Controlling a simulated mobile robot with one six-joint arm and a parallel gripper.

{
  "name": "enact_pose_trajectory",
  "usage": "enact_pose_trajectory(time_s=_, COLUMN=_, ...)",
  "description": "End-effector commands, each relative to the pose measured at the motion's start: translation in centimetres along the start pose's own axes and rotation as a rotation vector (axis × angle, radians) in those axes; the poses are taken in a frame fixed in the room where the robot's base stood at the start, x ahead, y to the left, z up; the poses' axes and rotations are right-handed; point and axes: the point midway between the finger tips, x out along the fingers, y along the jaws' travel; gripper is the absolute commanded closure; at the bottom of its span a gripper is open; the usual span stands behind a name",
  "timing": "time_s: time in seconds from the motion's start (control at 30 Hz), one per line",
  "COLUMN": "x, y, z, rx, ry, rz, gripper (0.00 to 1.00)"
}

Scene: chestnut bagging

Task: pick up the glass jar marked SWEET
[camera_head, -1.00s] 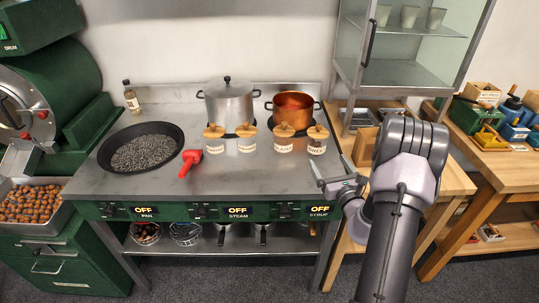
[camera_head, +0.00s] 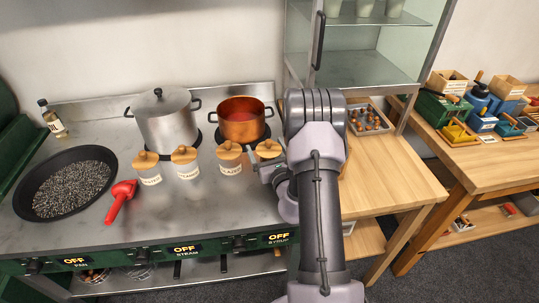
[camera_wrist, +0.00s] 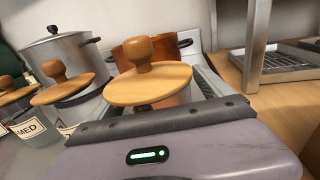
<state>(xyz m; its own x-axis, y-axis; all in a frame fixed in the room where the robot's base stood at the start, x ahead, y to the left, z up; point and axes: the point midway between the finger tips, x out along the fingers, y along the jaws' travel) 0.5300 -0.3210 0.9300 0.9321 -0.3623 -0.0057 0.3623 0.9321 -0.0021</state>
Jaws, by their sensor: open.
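Several glass jars with round wooden lids stand in a row on the steel counter. The rightmost jar, the SWEET one by its place in the row, shows its lid (camera_head: 268,149); my gripper hides its label and most of its glass. In the wrist view its lid and knob (camera_wrist: 150,85) are close, just beyond my gripper's housing. My gripper (camera_head: 264,168) is open at this jar's front, with nothing seen held; whether the fingers touch the glass cannot be told. The GLAZED jar (camera_head: 230,160) is just left, then two more jars (camera_head: 186,162), (camera_head: 148,170).
A steel pot (camera_head: 165,125) and a copper pot (camera_head: 240,122) stand behind the jars. A wooden table (camera_head: 395,180) with a tray of chestnuts (camera_head: 368,120) is on the right.

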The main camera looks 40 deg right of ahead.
Motion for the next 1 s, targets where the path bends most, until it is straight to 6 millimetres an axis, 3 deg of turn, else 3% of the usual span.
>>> enact_pose_trajectory(time_s=0.13, x=0.0, y=0.0, z=0.0, rx=0.0, ry=0.0, rz=0.0, gripper=0.1)
enact_pose_trajectory(time_s=0.57, x=0.0, y=0.0, z=0.0, rx=0.001, ry=0.001, rz=0.001, gripper=0.94)
enact_pose_trajectory(time_s=0.83, x=0.0, y=-0.1, z=0.2, rx=0.0, ry=-0.001, rz=0.001, gripper=0.95)
enact_pose_trajectory(time_s=1.0, x=0.0, y=-0.5, z=1.6, rx=0.001, ry=-0.002, rz=0.006, gripper=0.95)
